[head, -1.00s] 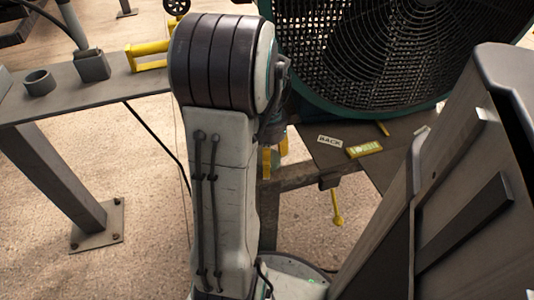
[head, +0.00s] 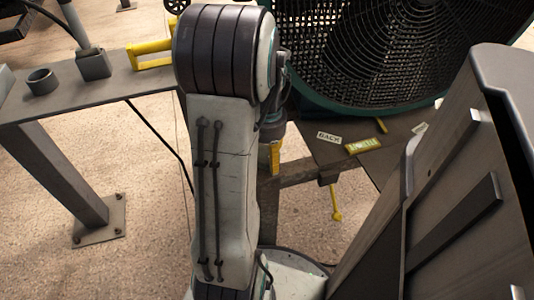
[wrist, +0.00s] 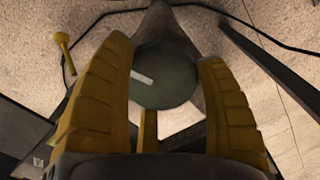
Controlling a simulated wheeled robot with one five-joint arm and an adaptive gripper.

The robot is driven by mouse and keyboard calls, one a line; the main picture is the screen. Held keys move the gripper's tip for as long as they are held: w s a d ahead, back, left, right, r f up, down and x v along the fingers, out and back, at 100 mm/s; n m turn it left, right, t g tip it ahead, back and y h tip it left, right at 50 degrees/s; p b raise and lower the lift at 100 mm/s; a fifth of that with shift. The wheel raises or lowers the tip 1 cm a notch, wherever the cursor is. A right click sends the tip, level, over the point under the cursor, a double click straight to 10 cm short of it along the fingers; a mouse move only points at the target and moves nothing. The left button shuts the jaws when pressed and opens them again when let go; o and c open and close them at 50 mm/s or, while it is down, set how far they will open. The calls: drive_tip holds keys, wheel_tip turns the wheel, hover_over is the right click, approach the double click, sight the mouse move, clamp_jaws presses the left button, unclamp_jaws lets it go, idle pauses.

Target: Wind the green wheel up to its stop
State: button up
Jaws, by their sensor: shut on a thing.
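The green wheel (wrist: 165,82) is a dark green disc with a white mark (wrist: 142,77) on its face. In the wrist view it sits between the two yellow fingers of my gripper (wrist: 163,60), which are shut on its rim. The white mark points to the left. In the head view a yellow finger of my gripper (head: 275,157) shows beside my arm. My arm hides the wheel there.
A large fan (head: 380,60) stands behind a bench with a "BACK" label (head: 329,138) and a yellow label (head: 363,146). A yellow knobbed rod (head: 336,205) hangs below. A metal table (head: 60,100) with a yellow handle (head: 150,50) stands left.

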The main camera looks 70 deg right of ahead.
drive_tip(key=o, duration=1.2)
drive_tip(key=shift+r, duration=0.1)
wheel_tip(320, 180, up, 12)
idle(0.8)
